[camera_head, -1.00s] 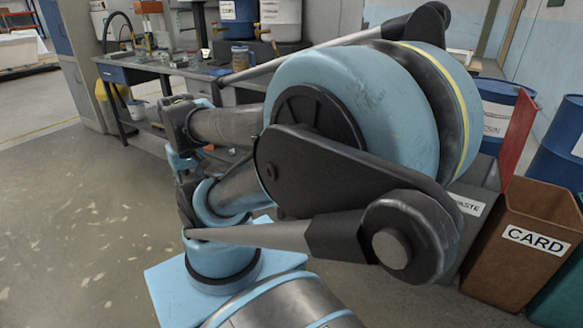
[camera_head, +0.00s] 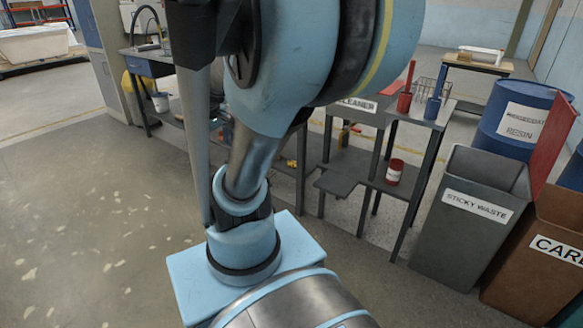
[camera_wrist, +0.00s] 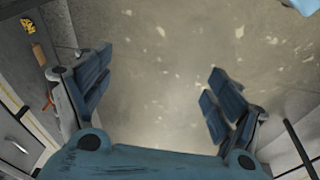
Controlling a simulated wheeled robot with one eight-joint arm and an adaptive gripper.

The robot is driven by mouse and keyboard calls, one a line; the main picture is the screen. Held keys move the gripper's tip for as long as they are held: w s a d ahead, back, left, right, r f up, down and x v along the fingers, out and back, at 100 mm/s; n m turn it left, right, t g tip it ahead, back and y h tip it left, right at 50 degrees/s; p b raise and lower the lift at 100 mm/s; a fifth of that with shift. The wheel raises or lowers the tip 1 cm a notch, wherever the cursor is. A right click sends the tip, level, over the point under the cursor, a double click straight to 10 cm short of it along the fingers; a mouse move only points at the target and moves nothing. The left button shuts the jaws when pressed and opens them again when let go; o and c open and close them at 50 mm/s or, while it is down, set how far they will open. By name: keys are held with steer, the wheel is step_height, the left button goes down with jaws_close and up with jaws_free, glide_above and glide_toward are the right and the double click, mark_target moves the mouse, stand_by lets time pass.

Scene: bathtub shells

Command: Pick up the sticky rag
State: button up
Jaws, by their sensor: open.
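I cannot make out a rag for certain in either view. In the wrist view, a small yellow item (camera_wrist: 28,25) lies at the upper left on a grey surface; it is too small to identify. My gripper (camera_wrist: 158,75) is open, with its dark blue fingers wide apart and only speckled floor showing between them. It is empty. In the head view my gripper is not visible, and my arm hides much of the workbench.
A grey bin marked STICKY WASTE (camera_head: 472,212) stands right of a dark shelf unit (camera_head: 352,178), beside a brown bin (camera_head: 540,255). A red can (camera_head: 395,171) sits on a lower shelf. A blue resin drum (camera_head: 522,122) is behind. Open floor (camera_head: 95,225) lies at the left.

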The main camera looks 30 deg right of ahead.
steer(key=w+d+r+n+h, duration=0.1)
steer(key=w+d+n, duration=0.55)
steer(key=w, duration=0.65)
steer(key=w+d+n, duration=0.3)
steer(key=w+d, duration=0.6)
steer(key=w, duration=0.5)
steer(key=w+d+f+n, duration=0.3)
steer(key=w+d+f, duration=0.1)
steer(key=w+d, duration=0.3)
steer(key=w+d+f+n+h, duration=0.1)
steer(key=w+d+f+n, duration=0.3)
steer(key=d+f, duration=0.45)
steer(key=w+d+f+n, duration=0.2)
steer(key=w+d+f, duration=0.45)
steer(key=d, duration=0.25)
steer(key=shift+w+d+f+n+t+h, duration=0.15)
steer(key=shift+w+d+f+n, duration=0.45)
steer(key=shift+d+f, duration=3.5)
steer(key=shift+w+d+f+n+t+h, duration=0.15)
steer(key=shift+d+f+n, duration=1.3)
steer(key=shift+f, duration=4.9)
steer(key=shift+w+d+f+n+h, duration=0.2)
steer(key=shift+w+d+f+n, duration=0.25)
steer(key=shift+d+f, duration=3.85)
steer(key=shift+a+f, duration=0.85)
steer(key=shift+a, duration=0.1)
steer(key=c, duration=1.1)
